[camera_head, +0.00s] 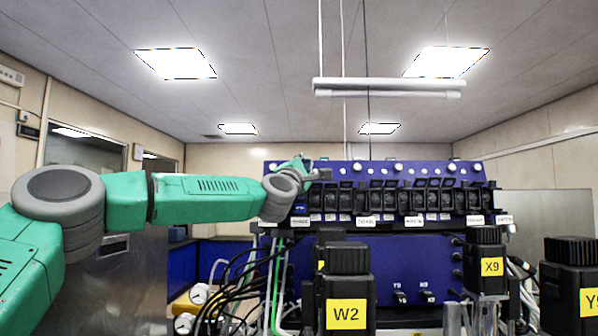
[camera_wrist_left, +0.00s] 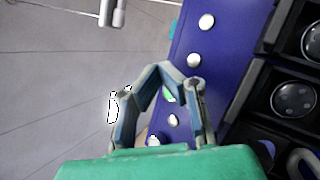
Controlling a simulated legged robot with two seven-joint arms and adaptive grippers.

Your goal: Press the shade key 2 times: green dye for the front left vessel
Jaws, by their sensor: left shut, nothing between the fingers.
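My left gripper (camera_head: 322,174) is at the upper left part of the blue bioreactor console (camera_head: 379,171), close to its row of white round knobs or keys. In the left wrist view its two fingers (camera_wrist_left: 166,72) are bent together at the tips, shut and empty. A small green patch (camera_wrist_left: 169,97) shows between the fingers, beside white round keys (camera_wrist_left: 173,120) on the blue panel. I cannot tell which is the shade key, nor whether the fingertips touch the panel. My right gripper is not in view.
Black-capped units labelled W2 (camera_head: 346,288), X9 (camera_head: 487,246) and another yellow-labelled one (camera_head: 570,280) stand in front. A row of black pump heads (camera_head: 400,199) lines the console below the keys. Cables and tubes (camera_head: 255,275) hang at the left. A lamp bar (camera_head: 388,87) hangs overhead.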

